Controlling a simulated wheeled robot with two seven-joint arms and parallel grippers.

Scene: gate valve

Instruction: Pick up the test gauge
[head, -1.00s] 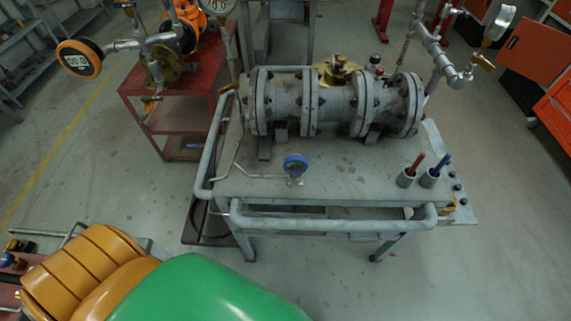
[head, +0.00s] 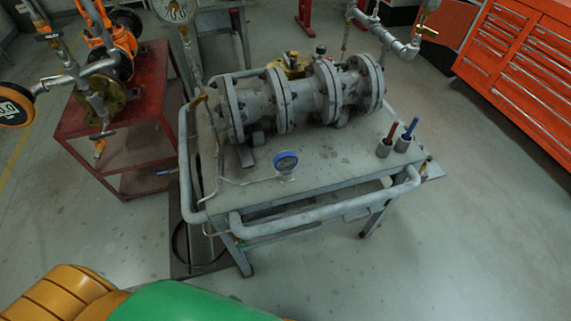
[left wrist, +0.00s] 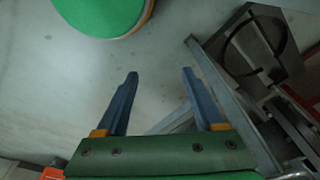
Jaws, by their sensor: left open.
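A small round gauge with a blue rim (head: 286,162), which I take as the test gauge, stands on the grey bench top (head: 330,172), in front of the flanged valve body (head: 300,97). My left gripper (left wrist: 159,76) shows in the left wrist view, its two blue-grey fingers apart with nothing between them. It is over floor, with the bench's legs and frame to its right. The gauge is not visible in the left wrist view. Neither gripper shows in the head view.
A pipe rail (head: 325,215) runs along the bench's front edge. Two small cups (head: 384,148) hold a red and a blue tool at the right. A red cart (head: 125,160) with piping stands left; an orange drawer cabinet (head: 530,60) stands right. Floor in front is clear.

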